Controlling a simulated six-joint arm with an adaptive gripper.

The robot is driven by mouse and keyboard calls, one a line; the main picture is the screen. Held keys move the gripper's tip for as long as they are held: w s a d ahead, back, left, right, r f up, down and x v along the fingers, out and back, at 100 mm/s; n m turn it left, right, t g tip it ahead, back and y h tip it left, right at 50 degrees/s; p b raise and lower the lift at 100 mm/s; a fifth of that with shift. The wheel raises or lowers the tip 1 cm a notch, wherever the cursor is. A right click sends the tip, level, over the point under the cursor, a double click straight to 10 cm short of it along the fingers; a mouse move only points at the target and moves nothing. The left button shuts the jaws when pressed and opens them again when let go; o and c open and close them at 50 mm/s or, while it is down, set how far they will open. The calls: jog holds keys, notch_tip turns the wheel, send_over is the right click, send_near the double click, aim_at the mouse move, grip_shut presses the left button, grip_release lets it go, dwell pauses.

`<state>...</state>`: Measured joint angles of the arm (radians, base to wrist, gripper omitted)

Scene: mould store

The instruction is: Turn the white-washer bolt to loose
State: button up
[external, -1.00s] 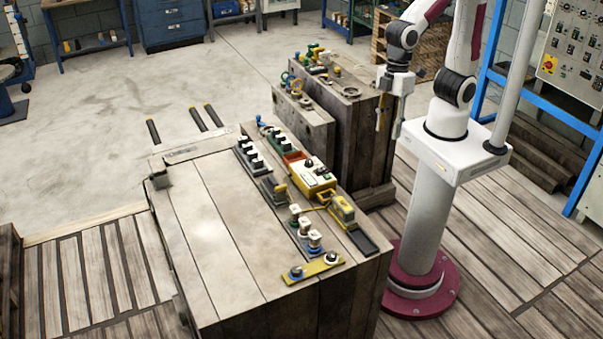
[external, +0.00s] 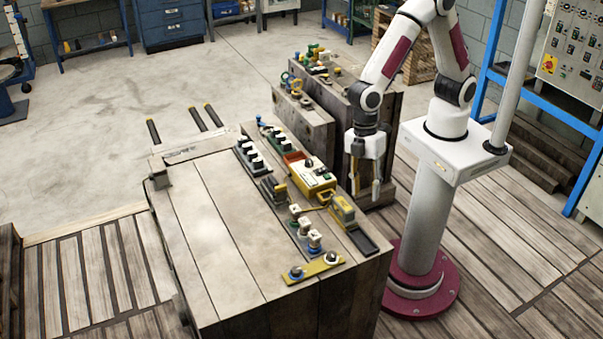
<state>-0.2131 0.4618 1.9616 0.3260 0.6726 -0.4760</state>
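A yellow plate (external: 314,268) lies at the near right corner of the wooden bench. It carries two dark-headed bolts: one on a blue washer (external: 296,272) at its left end, one on what looks like a white washer (external: 331,258) at its right end. The heads are too small for me to read their turn position. My gripper (external: 365,194) points down beyond the bench's right edge, up and to the right of the plate in the picture. Its two fingers are apart with nothing between them, and it is clear of both bolts.
Several pale cube-topped knobs (external: 304,226) stand in a row behind the plate. A yellow block (external: 342,209) stands near the bench's right edge, between plate and gripper. A yellow box (external: 311,180) sits farther back. The bench's left half (external: 215,240) is bare.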

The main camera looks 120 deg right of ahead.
jog(key=w+a+f+n, duration=0.2)
jog(key=w+a+f, duration=0.2)
jog(key=w+f, duration=0.15)
jog(key=n+t+y, duration=0.1)
jog(key=n+t, duration=0.2)
send_near(332, 254)
jog(key=shift+w+f, duration=0.25)
jog(key=shift+f, duration=0.05)
jog(key=shift+a+f, duration=0.1)
jog(key=shift+x, duration=3.75)
jog(key=shift+s, duration=0.1)
grip_shut()
